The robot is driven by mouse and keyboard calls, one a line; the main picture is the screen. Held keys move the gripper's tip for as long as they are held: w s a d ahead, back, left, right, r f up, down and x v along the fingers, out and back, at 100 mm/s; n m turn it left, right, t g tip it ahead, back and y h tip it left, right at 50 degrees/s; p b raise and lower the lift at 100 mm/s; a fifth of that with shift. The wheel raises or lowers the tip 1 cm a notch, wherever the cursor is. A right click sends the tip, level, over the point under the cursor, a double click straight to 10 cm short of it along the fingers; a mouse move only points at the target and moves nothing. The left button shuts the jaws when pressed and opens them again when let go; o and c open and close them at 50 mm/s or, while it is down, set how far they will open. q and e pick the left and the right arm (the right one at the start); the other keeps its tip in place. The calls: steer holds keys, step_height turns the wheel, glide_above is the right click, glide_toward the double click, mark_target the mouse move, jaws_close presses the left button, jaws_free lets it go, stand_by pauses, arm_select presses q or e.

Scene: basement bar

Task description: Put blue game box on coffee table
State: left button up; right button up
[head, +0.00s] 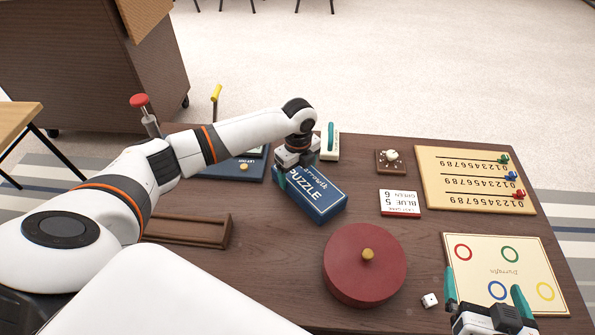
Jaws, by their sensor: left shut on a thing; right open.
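The gripper body hides part of that end. I cannot tell whether the box rests fully on the table or is slightly raised. My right gripper (487,297) is open and empty at the lower right, over the near edge of a cream game board (508,262).
A round red lidded box (365,276), a white die (429,301), a wooden tray (187,230), a red-and-white score card (400,202), a small brown block (391,161) and a number board (474,180) occupy the table. A dark blue board (232,168) lies behind my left arm.

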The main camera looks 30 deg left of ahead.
arm_select(q)
steer(key=o, duration=1.2)
steer(key=shift+c, duration=0.2)
arm_select(e)
steer(key=shift+f, duration=0.1)
arm_select(q)
steer(key=shift+r, duration=0.2)
step_height(320, 180, up, 5)
steer(key=shift+f+p, duration=0.1)
steer(key=shift+p, duration=0.85)
step_height(320, 180, up, 7)
steer(key=p, duration=0.2)
arm_select(e)
steer(key=s+d+f+g+h, duration=0.1)
steer(key=s+d+f+g, duration=0.1)
steer(key=s+g, duration=0.3)
steer(key=s+d+f+g+h, duration=0.1)
steer(key=s+f+g, duration=0.3)
steer(key=s, duration=0.4)
steer(key=shift+d+f+m+g+h, duration=0.3)
steer(key=shift+d+f+g, duration=0.1)
steer(key=shift+d+f, duration=0.35)
steer(key=shift+d, duration=0.1)
